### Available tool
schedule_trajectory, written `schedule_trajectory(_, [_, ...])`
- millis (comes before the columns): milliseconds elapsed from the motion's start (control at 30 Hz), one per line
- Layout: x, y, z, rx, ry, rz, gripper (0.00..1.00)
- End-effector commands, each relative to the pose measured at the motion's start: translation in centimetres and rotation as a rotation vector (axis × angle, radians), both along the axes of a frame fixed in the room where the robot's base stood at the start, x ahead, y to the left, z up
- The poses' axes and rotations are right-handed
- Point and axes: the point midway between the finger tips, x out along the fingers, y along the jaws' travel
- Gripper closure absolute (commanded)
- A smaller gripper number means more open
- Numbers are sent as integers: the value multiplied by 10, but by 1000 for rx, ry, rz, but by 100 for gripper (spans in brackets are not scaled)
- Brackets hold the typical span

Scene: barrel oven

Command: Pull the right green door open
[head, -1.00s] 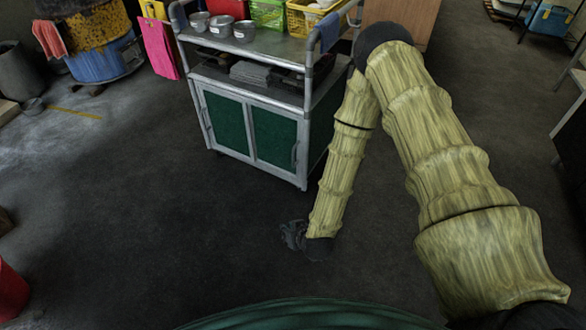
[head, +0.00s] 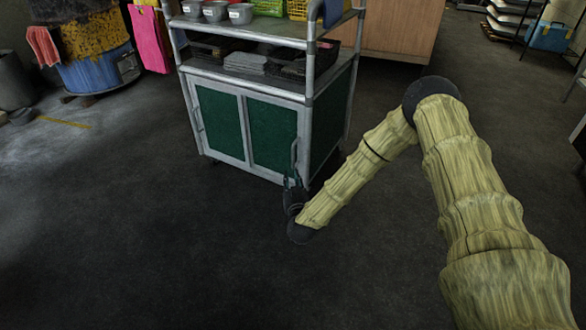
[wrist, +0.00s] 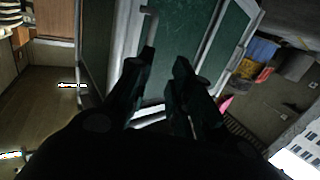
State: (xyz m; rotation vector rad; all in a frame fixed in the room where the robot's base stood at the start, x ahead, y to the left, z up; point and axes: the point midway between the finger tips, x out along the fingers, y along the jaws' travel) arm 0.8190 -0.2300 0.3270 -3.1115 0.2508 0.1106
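The right green door (head: 273,136) is on the front of a grey-framed cart and looks shut, flush with the left green door (head: 220,118). Its upright grey handle (head: 294,153) is near the door's right edge. My gripper (head: 291,180) is at the lower end of this handle, in front of the door's lower right corner. In the wrist view, my gripper (wrist: 166,60) has its two dark fingers apart, pointing at the door (wrist: 176,40). The handle (wrist: 149,12) shows beyond the left finger, which hides part of it. I cannot tell whether they touch.
Metal pots (head: 215,11) and baskets stand on the cart's top, with dark trays (head: 285,65) on the shelf below. A blue and yellow barrel (head: 95,50) stands at the far left. A wooden cabinet (head: 395,30) is behind the cart. The floor before the cart is clear.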

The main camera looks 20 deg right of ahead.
Motion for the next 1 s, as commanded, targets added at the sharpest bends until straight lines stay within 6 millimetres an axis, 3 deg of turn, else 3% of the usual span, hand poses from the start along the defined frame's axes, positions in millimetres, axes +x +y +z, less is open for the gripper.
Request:
schedule_trajectory(200, [15,-17,-3,-20,-63,-49,79])
schedule_trajectory(433, [30,-22,-2,-22,-71,-55,79])
schedule_trajectory(1000, [111,-39,-3,-22,-70,-54,79])
